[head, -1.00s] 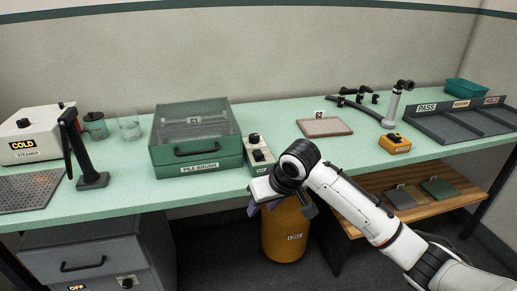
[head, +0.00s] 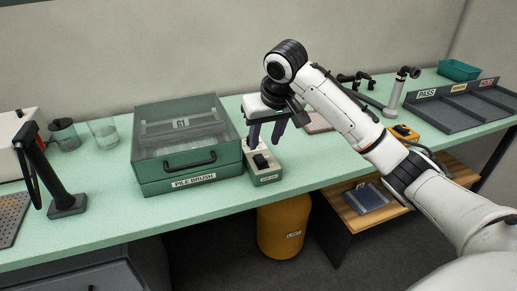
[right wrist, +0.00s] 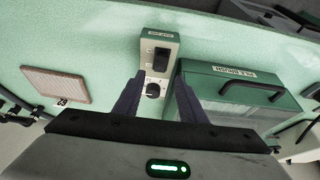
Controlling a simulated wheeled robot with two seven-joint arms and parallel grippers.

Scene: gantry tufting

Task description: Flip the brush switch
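The brush switch box (head: 265,177) is a small beige-topped green box on the table, just right of the pile brush cabinet (head: 187,150). Its top carries a black rocker (head: 261,161). In the right wrist view the rocker (right wrist: 161,60) and a round black knob (right wrist: 153,90) both show. My right gripper (head: 265,141) hangs above the back of the box with its dark fingers pointing down. In the right wrist view its fingers (right wrist: 159,82) are apart, one on each side of the box, with nothing held. My left gripper is not in view.
A black upright handle (head: 50,175) stands at the left, near glass jars (head: 103,131). PASS trays (head: 440,112) and a yellow box (head: 404,133) are at the right. A yellow lint bin (head: 285,228) stands below.

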